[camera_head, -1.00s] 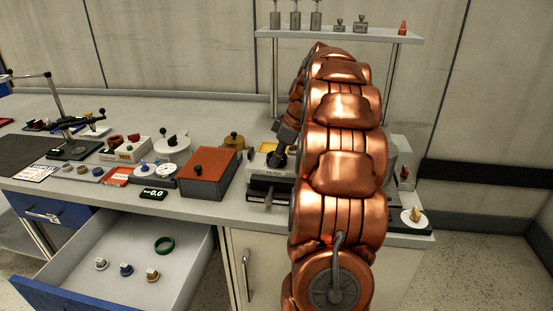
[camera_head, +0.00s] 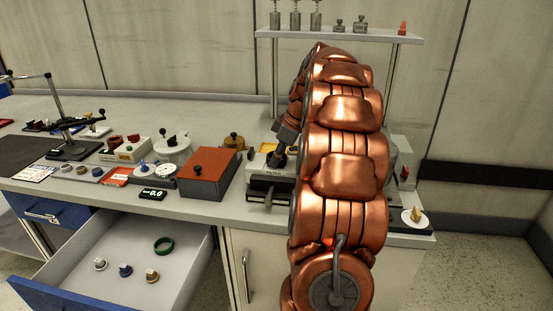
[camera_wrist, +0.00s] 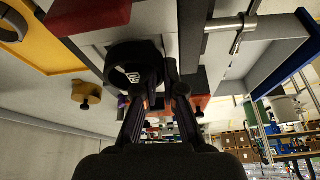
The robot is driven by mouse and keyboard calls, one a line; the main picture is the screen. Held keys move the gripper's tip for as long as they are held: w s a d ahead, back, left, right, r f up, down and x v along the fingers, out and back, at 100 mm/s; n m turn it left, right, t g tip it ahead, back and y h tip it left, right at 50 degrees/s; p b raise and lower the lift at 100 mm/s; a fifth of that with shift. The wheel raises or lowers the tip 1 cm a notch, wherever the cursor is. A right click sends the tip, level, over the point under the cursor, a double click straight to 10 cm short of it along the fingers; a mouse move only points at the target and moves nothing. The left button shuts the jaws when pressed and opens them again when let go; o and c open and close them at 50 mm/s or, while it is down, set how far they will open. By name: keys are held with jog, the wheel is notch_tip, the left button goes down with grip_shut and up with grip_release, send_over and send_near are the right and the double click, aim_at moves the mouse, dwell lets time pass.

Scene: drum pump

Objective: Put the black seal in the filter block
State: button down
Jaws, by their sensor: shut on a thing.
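The black seal (camera_wrist: 133,66) is a thick dark ring with a small pale mark on its side, in the wrist view. My gripper (camera_wrist: 168,72) is shut on its rim. The filter block (camera_head: 266,181) is a pale grey block with a dark front and a protruding handle, on the bench in the head view. My gripper (camera_head: 279,160) is over the block there, and my arm hides the block's right part. In the wrist view the seal is close to grey block surfaces. I cannot tell whether it touches them or sits in a recess.
An orange-topped box (camera_head: 210,172) stands left of the block. A brass knobbed piece (camera_head: 234,142) is behind that box. An open drawer (camera_head: 190,265) below holds a green ring (camera_head: 164,245) and several small knobbed parts. A shelf (camera_head: 340,36) with weights is above the bench.

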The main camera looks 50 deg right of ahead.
jog(key=shift+s+a+f, duration=0.15)
jog(key=shift+s+f, duration=0.05)
jog(key=shift+f, duration=0.45)
jog(key=c, duration=1.2)
grip_release()
jog(key=shift+w, duration=0.1)
jog(key=o, duration=0.6)
jog(key=shift+d+r, duration=0.25)
jog(key=shift+w+r, duration=0.1)
jog(key=shift+r, duration=0.05)
jog(key=shift+r, duration=0.1)
